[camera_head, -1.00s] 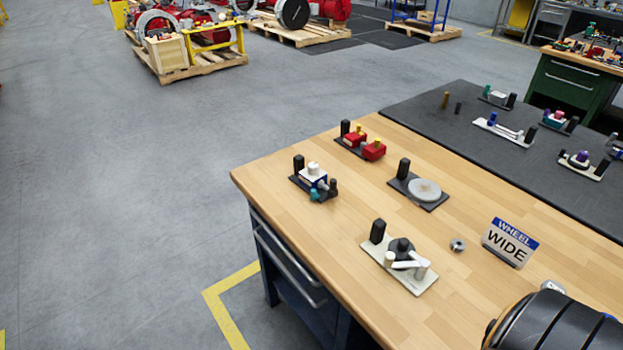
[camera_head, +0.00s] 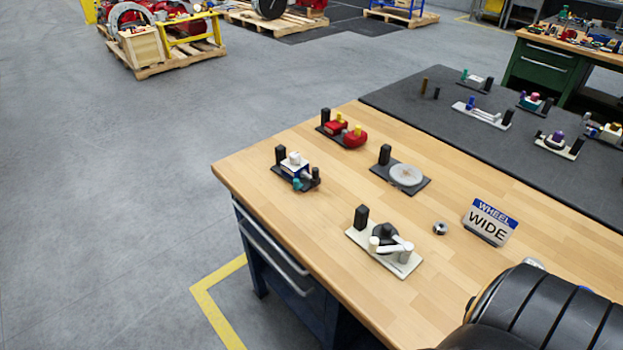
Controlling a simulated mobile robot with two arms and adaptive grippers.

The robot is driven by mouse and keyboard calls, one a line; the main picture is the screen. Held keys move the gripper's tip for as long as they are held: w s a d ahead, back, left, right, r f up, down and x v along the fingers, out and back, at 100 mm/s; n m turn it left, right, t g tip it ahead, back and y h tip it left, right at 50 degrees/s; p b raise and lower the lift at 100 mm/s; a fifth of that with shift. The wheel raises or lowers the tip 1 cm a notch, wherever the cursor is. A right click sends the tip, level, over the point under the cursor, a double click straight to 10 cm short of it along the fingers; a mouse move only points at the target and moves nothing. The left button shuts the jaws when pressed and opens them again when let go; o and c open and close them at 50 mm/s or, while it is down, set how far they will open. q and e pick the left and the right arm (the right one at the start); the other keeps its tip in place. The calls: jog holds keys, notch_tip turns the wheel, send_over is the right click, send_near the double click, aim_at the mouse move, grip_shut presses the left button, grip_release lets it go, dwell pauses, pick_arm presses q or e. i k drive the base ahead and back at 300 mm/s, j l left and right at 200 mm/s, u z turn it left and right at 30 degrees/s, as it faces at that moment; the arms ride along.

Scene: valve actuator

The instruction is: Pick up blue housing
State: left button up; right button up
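A small blue and white part (camera_head: 294,166) sits on a dark base plate at the left of the wooden bench top, with teal and dark pegs in front of it and a black post behind. It looks like the blue housing, but it is small and I cannot be sure. Another small blue piece (camera_head: 471,103) stands on a white plate on the dark mat. A black ribbed part of my own arm fills the lower right corner. Neither of my grippers shows.
The wooden bench (camera_head: 290,232) also holds a red part (camera_head: 354,137), a grey disc (camera_head: 406,175), a white-plated fixture (camera_head: 388,262), a metal nut (camera_head: 440,228) and a "WHEEL WIDE" sign (camera_head: 489,222). A dark mat (camera_head: 420,100) with more parts lies beyond. Open floor is at left.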

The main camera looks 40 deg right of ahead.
aim_at(283, 169)
jog(key=z, duration=0.4)
jog(key=i+z, duration=0.1)
jog(key=z, duration=0.3)
jog(key=j+z, duration=0.1)
jog(key=z, duration=0.35)
jog(key=i+j+z, duration=0.1)
jog(key=z, duration=0.3)
jog(key=i+j+z, duration=0.2)
jog(key=j+z, duration=0.2)
jog(key=j, duration=0.25)
jog(key=i+j+z, duration=0.1)
jog(key=j+z, duration=0.3)
jog(key=j, duration=0.25)
jog(key=j+z, duration=0.4)
jog(key=j, duration=1.2)
